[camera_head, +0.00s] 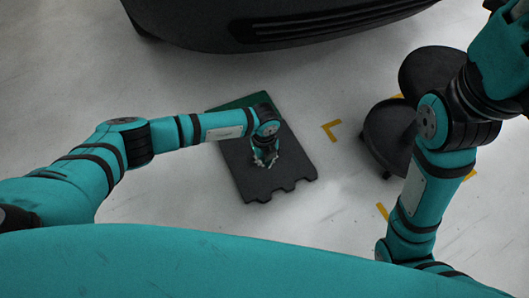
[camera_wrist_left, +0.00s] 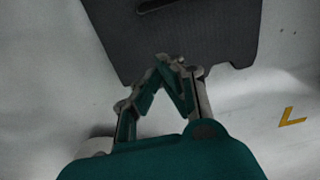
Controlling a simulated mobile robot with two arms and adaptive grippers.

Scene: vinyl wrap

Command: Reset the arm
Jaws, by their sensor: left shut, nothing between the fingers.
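My left arm reaches in from the left in the head view. My left gripper (camera_head: 265,161) hangs above a dark grey mat (camera_head: 272,181), with its fingertips pointing down. In the left wrist view the left gripper (camera_wrist_left: 172,62) has its teal fingers closed to a point with nothing between them. The tips overlap the edge of the dark mat (camera_wrist_left: 205,30) in that view; I cannot tell the height above it. My right arm is at the right of the head view, and its gripper is not visible.
A dark stool (camera_head: 388,135) stands on the pale floor at the right, near my right arm. A large dark body with a slotted grille (camera_head: 320,25) lies across the top.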

